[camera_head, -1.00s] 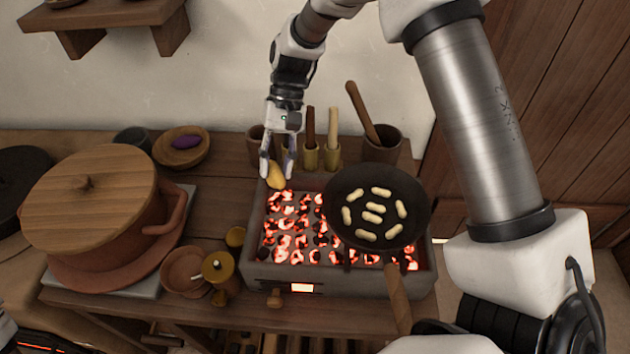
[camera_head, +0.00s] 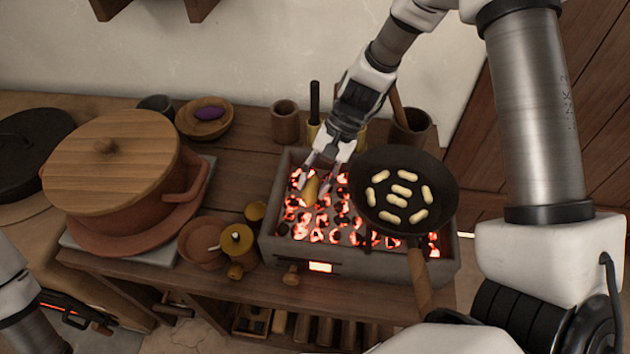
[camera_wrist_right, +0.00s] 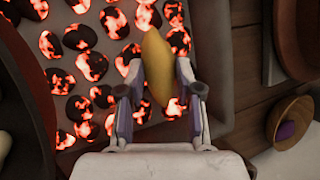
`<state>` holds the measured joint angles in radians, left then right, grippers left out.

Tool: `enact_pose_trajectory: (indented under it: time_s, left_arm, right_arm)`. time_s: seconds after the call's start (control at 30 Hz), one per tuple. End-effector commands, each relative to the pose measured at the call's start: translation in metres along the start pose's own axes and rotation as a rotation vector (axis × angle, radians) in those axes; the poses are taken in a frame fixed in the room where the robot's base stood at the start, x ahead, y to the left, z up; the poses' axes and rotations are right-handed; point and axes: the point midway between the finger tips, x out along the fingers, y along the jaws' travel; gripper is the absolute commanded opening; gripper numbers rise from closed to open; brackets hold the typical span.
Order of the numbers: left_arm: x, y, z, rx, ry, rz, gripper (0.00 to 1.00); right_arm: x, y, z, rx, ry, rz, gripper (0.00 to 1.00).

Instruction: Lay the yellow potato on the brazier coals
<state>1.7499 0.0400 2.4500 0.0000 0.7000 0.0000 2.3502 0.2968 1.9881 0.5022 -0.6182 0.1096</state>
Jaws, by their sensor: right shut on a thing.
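The yellow potato (camera_head: 311,190) is between the fingers of my right gripper (camera_head: 320,178), over the back-left part of the brazier coals (camera_head: 318,222). In the right wrist view the potato (camera_wrist_right: 157,66) is long and tapered, with the right gripper (camera_wrist_right: 158,92) shut on it and red-hot coals (camera_wrist_right: 93,65) below. I cannot tell whether the potato touches the coals. The grey brazier (camera_head: 360,265) stands on the wooden table. Part of my left arm shows at the lower left; its gripper is out of frame.
A black pan (camera_head: 375,217) with several pale pods covers the brazier's right side, close to my right gripper. A lidded clay pot (camera_head: 110,180) stands left. Cups (camera_head: 285,122) stand behind the brazier. A bowl (camera_head: 187,122) holds a purple thing. Small yellow pots (camera_head: 237,240) stand left of the brazier.

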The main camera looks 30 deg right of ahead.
Motion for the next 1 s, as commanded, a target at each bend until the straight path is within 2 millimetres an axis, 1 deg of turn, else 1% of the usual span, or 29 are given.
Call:
enact_pose_trajectory:
  time_s: [0.2, 0.23, 0.27, 0.3, 0.57, 0.67, 0.77, 0.87, 1.0]
  left_arm:
    - [0.003, 0.0, 0.0, 0.0, 0.0, 0.0, 0.4]
    - [0.003, 0.0, 0.0, 0.0, 0.0, 0.0, 0.4]
    - [0.002, 0.0, 0.0, 0.0, 0.0, 0.0, 0.4]
    - [0.002, 0.0, 0.0, 0.0, 0.0, 0.0, 0.4]
    - [0.002, 0.0, 0.0, 0.0, 0.0, 0.0, 0.4]
    - [-0.002, 0.0, 0.0, 0.0, 0.0, 0.0, 0.4]
    - [-0.008, 0.0, 0.0, 0.0, 0.0, 0.0, 0.4]
    - [-0.016, 0.0, 0.0, 0.0, 0.0, 0.0, 0.4]
    - [-0.026, 0.0, 0.0, 0.0, 0.0, 0.0, 0.4]
  right_arm:
    - [0.004, 0.002, -0.002, 0.0, -0.001, 0.0, 0.0]
    - [0.004, 0.001, -0.002, 0.0, -0.001, 0.0, 0.42]
    - [0.003, 0.001, -0.002, 0.0, -0.001, 0.0, 0.52]
    - [0.003, 0.001, -0.001, 0.0, -0.001, 0.0, 0.6]
    - [0.003, 0.001, -0.001, 0.0, -0.001, 0.0, 0.6]
    - [-0.003, -0.001, 0.001, -0.001, 0.0, 0.0, 0.6]
    - [-0.018, -0.002, 0.002, -0.001, -0.001, -0.005, 0.6]
    - [-0.043, -0.003, 0.002, -0.002, 0.0, -0.006, 0.6]
    - [-0.081, -0.002, 0.002, -0.002, 0.001, -0.006, 0.6]
